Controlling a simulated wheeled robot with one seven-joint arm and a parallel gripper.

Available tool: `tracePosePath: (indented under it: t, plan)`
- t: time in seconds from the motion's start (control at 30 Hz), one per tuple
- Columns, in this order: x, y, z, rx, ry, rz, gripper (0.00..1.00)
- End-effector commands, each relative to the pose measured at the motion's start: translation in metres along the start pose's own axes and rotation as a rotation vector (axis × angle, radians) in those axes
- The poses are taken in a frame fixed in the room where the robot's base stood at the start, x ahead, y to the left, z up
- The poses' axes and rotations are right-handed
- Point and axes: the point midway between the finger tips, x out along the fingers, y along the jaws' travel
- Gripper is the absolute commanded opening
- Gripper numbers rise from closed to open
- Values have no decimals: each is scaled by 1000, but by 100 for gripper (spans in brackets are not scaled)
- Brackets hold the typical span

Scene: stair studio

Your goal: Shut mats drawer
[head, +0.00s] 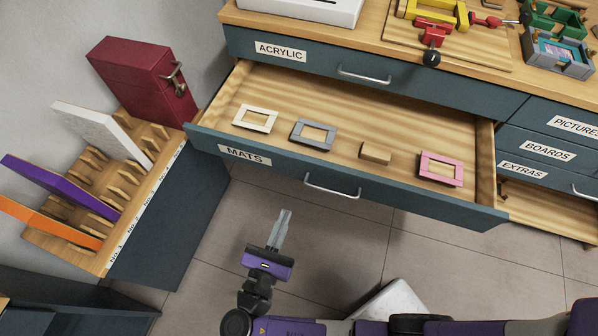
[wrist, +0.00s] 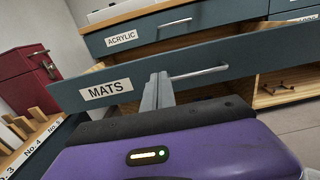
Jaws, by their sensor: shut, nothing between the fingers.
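The mats drawer (head: 274,172) is pulled well out of the dark blue cabinet in the head view, its label reading MATS. Inside lie a cream frame, a grey frame, a small wooden block and a pink frame. Its silver bar handle (head: 332,187) is at the front panel's middle; it also shows in the wrist view (wrist: 199,73). My gripper (head: 285,213) is shut and empty, in front of the panel and a little left of the handle. In the wrist view the closed fingers (wrist: 158,76) point at the panel between label and handle. I cannot tell if they touch it.
The ACRYLIC drawer (head: 310,65) above is shut. At right, the EXTRAS drawer (head: 545,178) has an open wooden space below it. A slotted rack (head: 150,185) with panels and a red box (head: 143,78) stand at left. Tiled floor (head: 330,240) is clear before the drawer.

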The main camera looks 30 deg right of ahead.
Motion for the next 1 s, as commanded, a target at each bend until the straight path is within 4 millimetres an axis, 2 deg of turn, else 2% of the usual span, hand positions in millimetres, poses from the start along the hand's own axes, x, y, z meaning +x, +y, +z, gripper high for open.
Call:
tracePosePath:
  t: [0.13, 0.27, 0.7, 0.83, 1.0]
  plan:
    - [8, -1, 0, -21, 2, -5, 0]
    - [27, -3, 0, -21, 4, -8, 0]
    - [111, -2, -1, -18, 5, -6, 0]
    - [127, -2, -2, -17, 5, -5, 0]
    - [138, -1, -2, -17, 5, -3, 0]
